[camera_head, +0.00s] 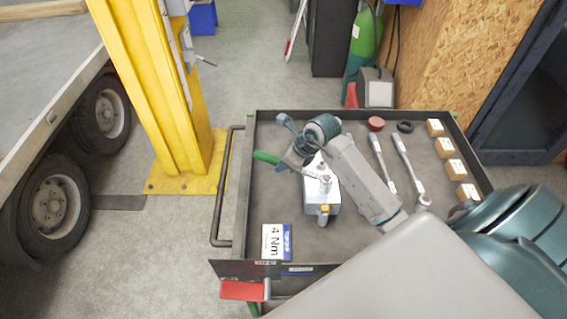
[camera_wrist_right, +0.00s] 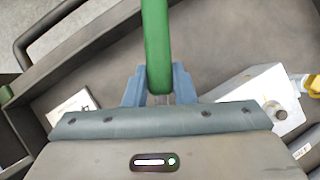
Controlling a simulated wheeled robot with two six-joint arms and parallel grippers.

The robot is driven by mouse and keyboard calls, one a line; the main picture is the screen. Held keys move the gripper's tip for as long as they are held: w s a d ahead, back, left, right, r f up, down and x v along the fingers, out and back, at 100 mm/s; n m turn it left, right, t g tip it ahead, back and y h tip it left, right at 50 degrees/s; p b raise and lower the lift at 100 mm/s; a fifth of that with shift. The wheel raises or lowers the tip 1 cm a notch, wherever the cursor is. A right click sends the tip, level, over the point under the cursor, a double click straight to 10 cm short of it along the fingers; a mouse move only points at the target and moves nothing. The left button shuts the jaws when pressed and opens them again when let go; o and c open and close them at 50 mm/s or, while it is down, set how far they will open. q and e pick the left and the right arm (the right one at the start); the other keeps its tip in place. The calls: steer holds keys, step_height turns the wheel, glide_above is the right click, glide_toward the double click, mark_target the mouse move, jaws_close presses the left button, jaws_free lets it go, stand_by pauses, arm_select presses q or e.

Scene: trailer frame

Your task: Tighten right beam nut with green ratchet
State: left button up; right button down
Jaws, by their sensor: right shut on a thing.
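My right gripper (camera_head: 297,158) is over the left part of the tool cart, beside a metal block. It is shut on the green ratchet, whose green handle (camera_head: 266,157) sticks out to the left in the head view. In the right wrist view the green handle (camera_wrist_right: 157,45) runs upright between the blue fingers of the right gripper (camera_wrist_right: 158,88). The ratchet's head is hidden or too small to make out. I cannot pick out the right beam nut in either view. My left gripper is not in view.
The tool cart (camera_head: 230,190) carries a metal block (camera_head: 322,195), a "4 Nm" card (camera_head: 277,242), two silver wrenches (camera_head: 382,162) and several wooden blocks (camera_head: 455,169).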

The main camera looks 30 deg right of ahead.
steer(key=shift+w+d+m+t+h, duration=0.3)
steer(key=shift+w+d+m+h, duration=0.15)
steer(key=shift+d+m, duration=0.45)
steer(key=shift+w+d+m+h, duration=0.2)
steer(key=shift+d+m+h, duration=0.05)
steer(key=shift+d+m, duration=0.25)
steer(key=shift+w+d+m+h, duration=0.15)
steer(key=shift+d+m+h, duration=0.05)
steer(key=shift+d+m, duration=0.25)
steer(key=shift+w+d+m+h, duration=0.2)
steer(key=shift+d+m+h, duration=0.2)
steer(key=shift+d+m, duration=0.55)
steer(key=shift+d, duration=0.1)
